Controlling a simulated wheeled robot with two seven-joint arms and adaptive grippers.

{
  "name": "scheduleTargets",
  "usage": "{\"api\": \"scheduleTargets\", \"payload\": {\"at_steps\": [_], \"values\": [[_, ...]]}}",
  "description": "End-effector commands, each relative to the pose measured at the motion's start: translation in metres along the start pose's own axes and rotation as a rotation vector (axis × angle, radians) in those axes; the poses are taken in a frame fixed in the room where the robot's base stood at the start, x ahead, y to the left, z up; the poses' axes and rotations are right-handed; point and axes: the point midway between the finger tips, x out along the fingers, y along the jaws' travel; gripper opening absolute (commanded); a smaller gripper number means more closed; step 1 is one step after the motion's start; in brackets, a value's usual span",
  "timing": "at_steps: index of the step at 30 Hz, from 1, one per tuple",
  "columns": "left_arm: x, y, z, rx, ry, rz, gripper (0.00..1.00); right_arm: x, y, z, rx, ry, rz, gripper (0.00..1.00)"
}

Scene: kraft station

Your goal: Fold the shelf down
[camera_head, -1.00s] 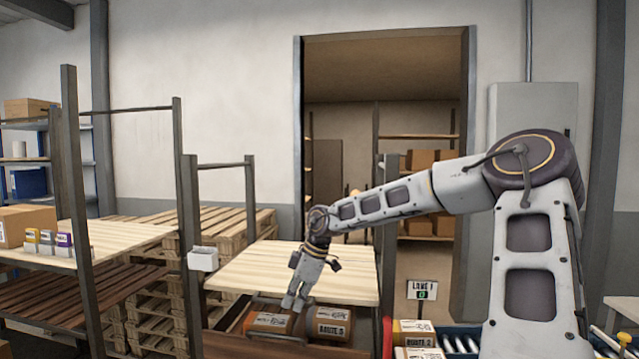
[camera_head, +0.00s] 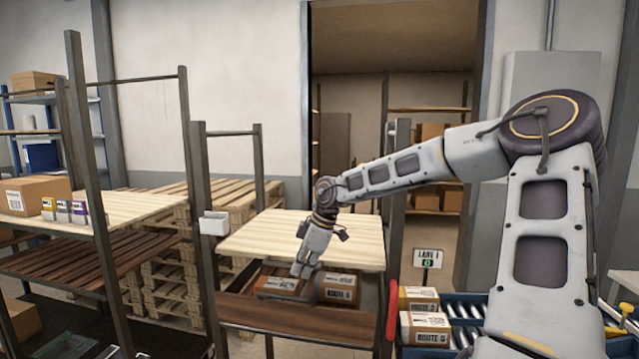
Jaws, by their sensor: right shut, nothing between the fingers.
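The pale wooden shelf board (camera_head: 285,238) lies flat between dark posts in the middle of the view. Below it is a dark wooden board (camera_head: 290,318) at the front of the same rack. My right gripper (camera_head: 305,272) points down at the front edge of the pale board, above the dark one. It is shut and empty. Two cartons, one on the left (camera_head: 280,287) and a Route carton (camera_head: 338,289) on the right, sit behind the dark board, partly hidden. My left gripper is out of view.
A rack on the left holds a carton (camera_head: 32,195) and several small boxes on a pale shelf. Cartons (camera_head: 425,328) sit by a roller conveyor (camera_head: 466,318) at lower right, near a lane sign (camera_head: 428,259).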

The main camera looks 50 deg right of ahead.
Motion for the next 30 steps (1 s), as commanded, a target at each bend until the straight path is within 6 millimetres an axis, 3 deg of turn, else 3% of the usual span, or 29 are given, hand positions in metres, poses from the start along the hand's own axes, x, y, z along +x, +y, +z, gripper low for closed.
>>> {"api": "scheduleTargets", "payload": {"at_steps": [8,24,30], "values": [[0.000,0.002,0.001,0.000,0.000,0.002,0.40,-0.018,0.001,0.000,0.000,0.000,0.003,0.00],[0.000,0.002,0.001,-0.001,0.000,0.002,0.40,-0.095,0.001,0.000,0.000,0.001,0.004,0.00],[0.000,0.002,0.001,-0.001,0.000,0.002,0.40,-0.113,0.000,0.000,0.000,0.000,0.002,0.00]]}}
